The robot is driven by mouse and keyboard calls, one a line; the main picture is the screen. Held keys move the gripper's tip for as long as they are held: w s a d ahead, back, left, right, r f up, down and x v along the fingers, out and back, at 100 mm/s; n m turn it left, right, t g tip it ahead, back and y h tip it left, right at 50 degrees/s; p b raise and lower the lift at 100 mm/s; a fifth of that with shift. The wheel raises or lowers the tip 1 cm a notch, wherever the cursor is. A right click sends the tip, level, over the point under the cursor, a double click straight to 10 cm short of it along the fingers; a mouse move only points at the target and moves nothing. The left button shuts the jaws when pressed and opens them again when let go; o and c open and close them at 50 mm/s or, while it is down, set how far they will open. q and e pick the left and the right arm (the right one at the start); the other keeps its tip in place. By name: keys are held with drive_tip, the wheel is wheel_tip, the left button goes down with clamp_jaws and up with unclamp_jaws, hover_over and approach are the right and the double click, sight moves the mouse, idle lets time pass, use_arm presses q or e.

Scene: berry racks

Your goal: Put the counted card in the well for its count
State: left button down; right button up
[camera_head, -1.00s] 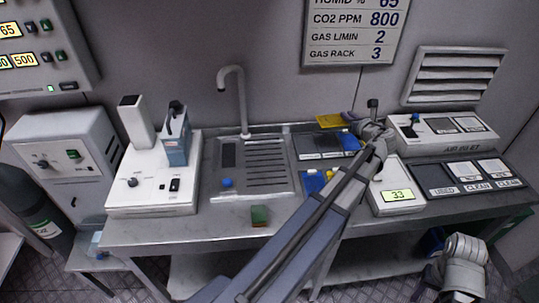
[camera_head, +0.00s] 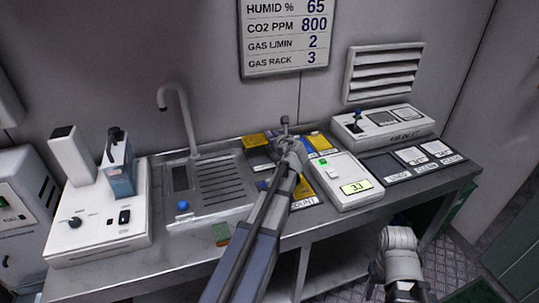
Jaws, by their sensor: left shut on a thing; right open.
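My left gripper (camera_head: 287,138) is above the back of the bench, shut on what looks like a card. Its fingers and arm hide most of that thing, so its face cannot be read. A yellow patch (camera_head: 255,140) shows on a dark panel left of the gripper, and another yellow patch (camera_head: 318,141) shows right of it. A tray with a partly hidden label ending in COUNT (camera_head: 303,203) lies below, mostly behind my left arm. Wells cannot be made out clearly. My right gripper (camera_head: 402,288) is open and empty, low in front of the bench.
Dark labelled panels (camera_head: 382,168) lie further right, below a white joystick box (camera_head: 383,122).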

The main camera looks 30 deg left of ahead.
sight(271, 155)
use_arm(q)
drive_tip(key=shift+f+b, duration=2.05)
drive_tip(key=shift+f, duration=0.6)
drive_tip(key=shift+f+b, duration=0.65)
drive_tip(key=shift+b, duration=0.05)
drive_tip(key=c, duration=0.9)
unclamp_jaws()
drive_tip(key=shift+o, duration=0.2)
drive_tip(key=shift+r, duration=0.1)
